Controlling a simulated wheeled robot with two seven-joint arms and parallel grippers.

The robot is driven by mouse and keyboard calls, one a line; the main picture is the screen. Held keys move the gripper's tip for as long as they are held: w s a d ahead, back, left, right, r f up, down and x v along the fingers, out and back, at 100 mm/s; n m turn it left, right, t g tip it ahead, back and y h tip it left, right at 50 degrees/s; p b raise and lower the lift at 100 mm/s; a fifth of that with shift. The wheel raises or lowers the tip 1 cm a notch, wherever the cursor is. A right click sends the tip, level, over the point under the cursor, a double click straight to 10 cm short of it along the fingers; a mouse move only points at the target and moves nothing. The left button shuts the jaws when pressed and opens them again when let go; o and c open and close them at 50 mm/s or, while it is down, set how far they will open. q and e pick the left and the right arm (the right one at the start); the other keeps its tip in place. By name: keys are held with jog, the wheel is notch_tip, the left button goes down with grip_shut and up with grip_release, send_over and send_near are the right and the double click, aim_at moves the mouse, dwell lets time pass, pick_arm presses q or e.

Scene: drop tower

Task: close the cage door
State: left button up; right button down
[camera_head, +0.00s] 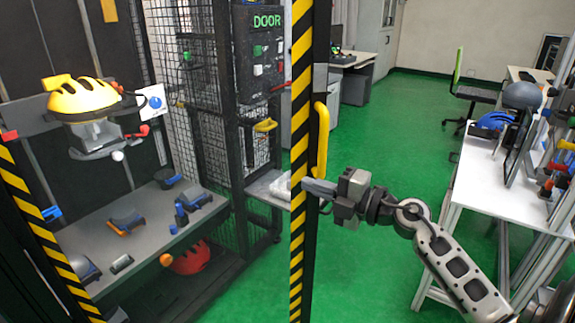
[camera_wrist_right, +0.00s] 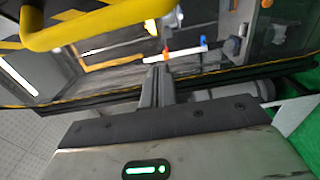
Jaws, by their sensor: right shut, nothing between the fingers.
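The cage door (camera_head: 299,235) shows as a narrow upright edge with yellow and black stripes, near the middle of the head view. The cage interior is open to view left of it. Its yellow handle (camera_head: 321,140) is on the right side of this edge; it also crosses the upper left of the right wrist view (camera_wrist_right: 100,24). My right gripper (camera_head: 308,187) is shut and empty, just below the handle, with its fingertips at the striped edge. Whether they touch it I cannot tell. The shut fingers also show in the wrist view (camera_wrist_right: 157,72). My left gripper is out of view.
Inside the cage, a yellow helmet (camera_head: 82,97) sits above a grey shelf (camera_head: 150,215) with several loose parts. A red helmet (camera_head: 188,258) lies below. A control box marked DOOR (camera_head: 262,50) stands behind. A white table (camera_head: 490,185) is at right; green floor between is clear.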

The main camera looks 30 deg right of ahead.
aim_at(272, 164)
jog(key=shift+w+a, duration=0.15)
jog(key=shift+w, duration=1.3)
jog(key=shift+w+a, duration=0.15)
jog(key=shift+w, duration=1.35)
jog(key=shift+w+a, duration=0.15)
jog(key=shift+w, duration=1.3)
